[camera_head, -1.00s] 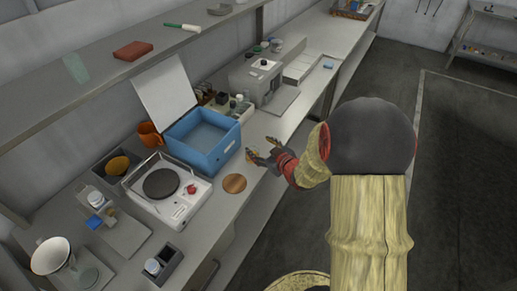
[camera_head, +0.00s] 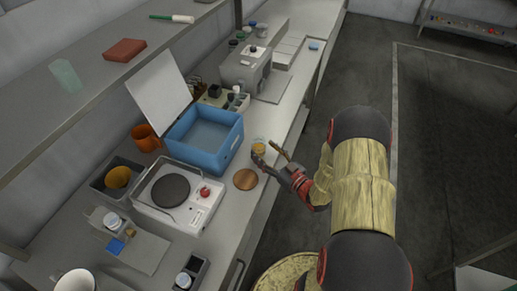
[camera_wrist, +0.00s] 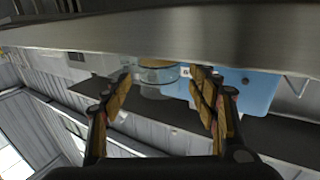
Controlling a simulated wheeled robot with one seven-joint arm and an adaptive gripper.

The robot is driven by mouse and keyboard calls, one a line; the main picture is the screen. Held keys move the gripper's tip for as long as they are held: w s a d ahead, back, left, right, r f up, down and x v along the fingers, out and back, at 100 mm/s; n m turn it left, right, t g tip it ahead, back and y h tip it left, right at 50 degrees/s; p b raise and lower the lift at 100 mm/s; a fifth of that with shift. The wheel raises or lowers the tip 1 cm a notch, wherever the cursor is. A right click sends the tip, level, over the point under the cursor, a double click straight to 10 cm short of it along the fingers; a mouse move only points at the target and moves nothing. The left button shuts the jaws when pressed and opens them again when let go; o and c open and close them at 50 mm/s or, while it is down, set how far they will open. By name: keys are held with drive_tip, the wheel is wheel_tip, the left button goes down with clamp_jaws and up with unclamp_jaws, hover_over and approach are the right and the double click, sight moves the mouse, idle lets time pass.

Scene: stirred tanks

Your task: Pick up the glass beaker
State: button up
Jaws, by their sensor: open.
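A small clear glass beaker (camera_head: 259,142) stands on the bench near its front edge, right of the blue box, with my gripper at it and partly covering it. It also shows in the wrist view (camera_wrist: 157,75), between my fingertips and a little beyond them, with a yellowish band. My gripper (camera_head: 270,152) is open, its fingers spread at the beaker, one finger seemingly overlapping it in the head view. In the wrist view my gripper (camera_wrist: 162,82) has its two fingers apart, one on each side of the beaker. I cannot tell whether either touches it.
The blue box (camera_head: 205,135) with a raised white lid is left of the beaker. A round wooden disc (camera_head: 245,179) and a stirrer hotplate (camera_head: 178,196) lie nearer. A grey machine (camera_head: 246,68) is behind. The shelf (camera_head: 105,75) above the bench holds a greenish glass and a brown block.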

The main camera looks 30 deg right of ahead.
sight(264, 149)
drive_tip(key=w, duration=0.2)
drive_tip(key=w+b, duration=0.1)
drive_tip(key=w, duration=0.1)
drive_tip(key=shift+a, duration=0.3)
drive_tip(key=shift+c, duration=0.7)
drive_tip(key=c, duration=1.1)
drive_tip(key=shift+c, duration=0.3)
